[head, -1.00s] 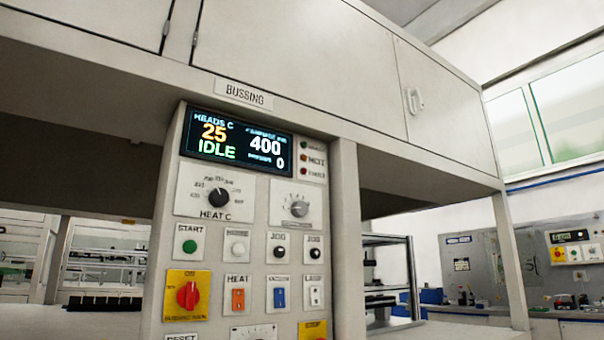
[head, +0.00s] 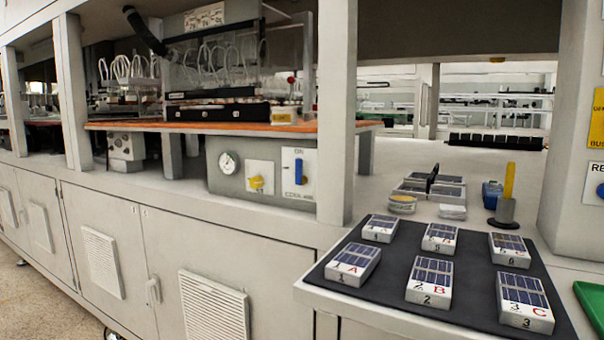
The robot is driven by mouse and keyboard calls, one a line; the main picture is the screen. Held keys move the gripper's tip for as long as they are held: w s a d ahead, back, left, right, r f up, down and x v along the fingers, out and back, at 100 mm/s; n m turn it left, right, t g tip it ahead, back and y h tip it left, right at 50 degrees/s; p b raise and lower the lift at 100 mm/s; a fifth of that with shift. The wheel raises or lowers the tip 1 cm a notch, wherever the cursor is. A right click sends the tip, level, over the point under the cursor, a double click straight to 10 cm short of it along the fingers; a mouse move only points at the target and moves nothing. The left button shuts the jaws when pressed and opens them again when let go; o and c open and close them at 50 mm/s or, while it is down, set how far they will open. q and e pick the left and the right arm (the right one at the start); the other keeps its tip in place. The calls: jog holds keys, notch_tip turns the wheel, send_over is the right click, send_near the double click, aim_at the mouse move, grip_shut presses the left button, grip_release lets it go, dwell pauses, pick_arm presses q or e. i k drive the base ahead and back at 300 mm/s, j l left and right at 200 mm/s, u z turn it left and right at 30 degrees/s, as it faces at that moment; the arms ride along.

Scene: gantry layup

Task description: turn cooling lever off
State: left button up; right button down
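A blue lever (head: 298,171) sits on a white plate on the front of a grey box (head: 233,188) under the orange-topped shelf. The plate reads "ON" above the lever; the small lettering below looks like "COOL" and something more, but is blurred. The lever stands upright, its handle in the upper to middle part of the plate. A yellow valve handle (head: 256,182) on its own plate and a round gauge (head: 228,163) are to its left. Neither of my grippers is in view.
A dark mat (head: 395,289) with several numbered solar-cell blocks lies on the ledge at front right. A post (head: 336,110) stands just right of the lever box. White cabinet doors (head: 190,250) are below it. A yellow-handled tool (head: 508,190) stands further right.

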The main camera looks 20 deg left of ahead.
aim_at(301, 179)
jog(key=j+u, duration=0.35)
jog(key=i+j+u, duration=0.15)
jog(key=j+u, duration=0.15)
jog(key=i+j+u, duration=0.1)
jog(key=j+u, duration=0.25)
